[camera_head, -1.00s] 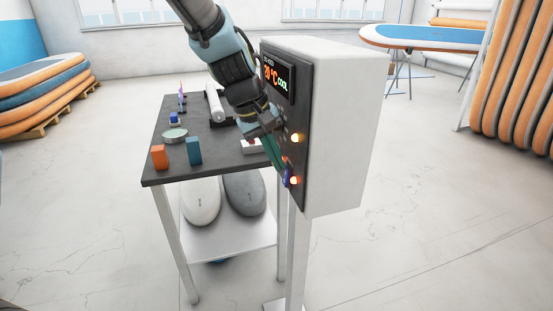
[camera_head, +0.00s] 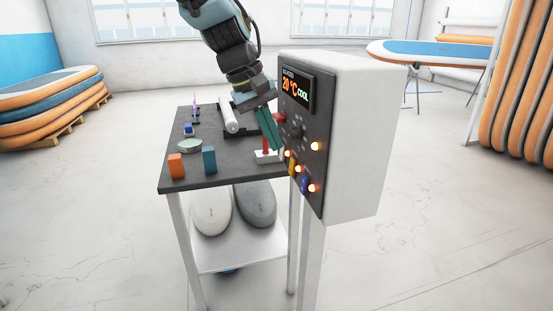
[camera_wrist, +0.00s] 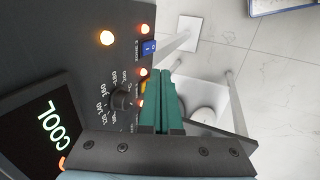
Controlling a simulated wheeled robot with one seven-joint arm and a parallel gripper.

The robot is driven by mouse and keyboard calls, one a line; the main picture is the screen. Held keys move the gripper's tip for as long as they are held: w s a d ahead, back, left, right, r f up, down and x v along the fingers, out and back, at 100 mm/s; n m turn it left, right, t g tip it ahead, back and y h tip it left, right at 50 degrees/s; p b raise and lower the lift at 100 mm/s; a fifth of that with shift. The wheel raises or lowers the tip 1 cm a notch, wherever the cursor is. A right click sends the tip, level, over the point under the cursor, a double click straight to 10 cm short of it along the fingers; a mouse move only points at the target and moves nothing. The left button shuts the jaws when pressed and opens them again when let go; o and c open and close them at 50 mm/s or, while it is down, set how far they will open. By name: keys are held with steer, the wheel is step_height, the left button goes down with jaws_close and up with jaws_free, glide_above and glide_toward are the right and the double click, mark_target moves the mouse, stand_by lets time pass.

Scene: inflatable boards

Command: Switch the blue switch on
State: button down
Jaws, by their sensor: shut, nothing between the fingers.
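The blue switch (camera_head: 305,184) sits low on the dark front panel of the control box (camera_head: 306,140). An orange-red lamp (camera_head: 313,188) glows beside it. In the wrist view the blue switch (camera_wrist: 148,47) is beyond my fingertips, beside a lit lamp (camera_wrist: 145,29). My gripper (camera_head: 277,146), with green fingers, is shut and empty. It is in front of the panel, above and left of the blue switch and apart from it. The fingers also show in the wrist view (camera_wrist: 162,80), close to the yellow switch (camera_wrist: 143,86). The switch's exact tilt is too small to read.
A black knob (camera_head: 296,131) and a display reading 20 °C COOL (camera_head: 297,87) are higher on the panel. A dark-topped table (camera_head: 230,175) stands left, holding orange and blue blocks, a round dish and a red-and-white item (camera_head: 267,156). The floor in front is clear.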

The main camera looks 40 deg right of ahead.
steer(key=shift+d+v, duration=0.2)
steer(key=shift+v, duration=1.1)
steer(key=shift+s, duration=0.1)
steer(key=w+a+f+n+t+y, duration=0.1)
steer(key=w+a+f, duration=0.25)
steer(key=a, duration=0.35)
steer(key=w+a+f+t, duration=0.15)
steer(key=w+a, duration=0.25)
steer(key=a, duration=0.4)
steer(key=w+a+f+n+y, duration=0.1)
steer(key=w+a+f, duration=0.2)
steer(key=a, duration=0.4)
steer(key=s+a+f, duration=0.1)
steer(key=a+f, duration=0.1)
steer(key=a, duration=0.7)
steer(key=s+a+f+n+y, duration=0.1)
steer(key=s+a+f, duration=0.1)
steer(key=a, duration=0.7)
steer(key=shift+s+a+f+t+y, duration=0.2)
steer(key=shift+a+f+t+y, duration=0.15)
steer(key=shift+f, duration=0.4)
